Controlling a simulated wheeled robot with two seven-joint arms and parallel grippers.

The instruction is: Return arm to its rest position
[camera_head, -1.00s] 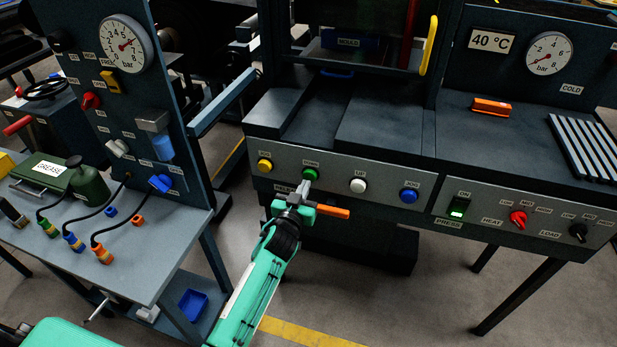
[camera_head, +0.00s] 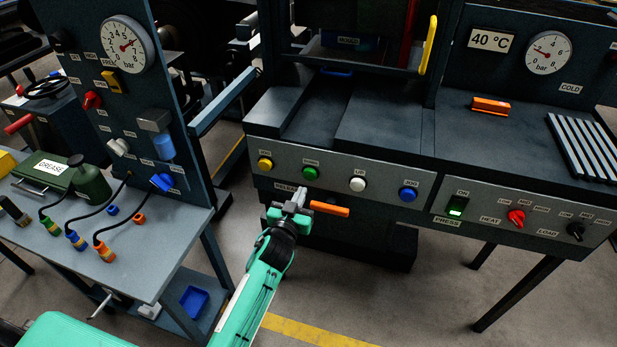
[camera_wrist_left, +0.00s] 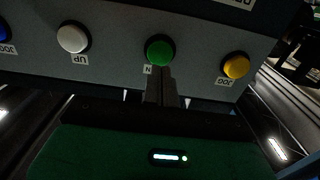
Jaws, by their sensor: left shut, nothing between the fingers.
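My left arm, in mint green, comes up from the bottom of the head view. Its left gripper (camera_head: 298,198) is shut and empty, just below the press's button panel (camera_head: 334,184). The green button (camera_head: 310,173) is above the fingertips in the head view. In the left wrist view the shut fingers (camera_wrist_left: 162,82) point at the panel, just below the green button (camera_wrist_left: 160,51); I cannot tell the exact gap. An orange release handle (camera_head: 329,209) is just right of the gripper. My right gripper is not in view.
The panel also has a yellow button (camera_head: 265,164), a white button (camera_head: 357,184) and a blue button (camera_head: 408,195). A side bench (camera_head: 150,262) with hoses and a grease box (camera_head: 48,172) stands left. Floor between bench and press is open.

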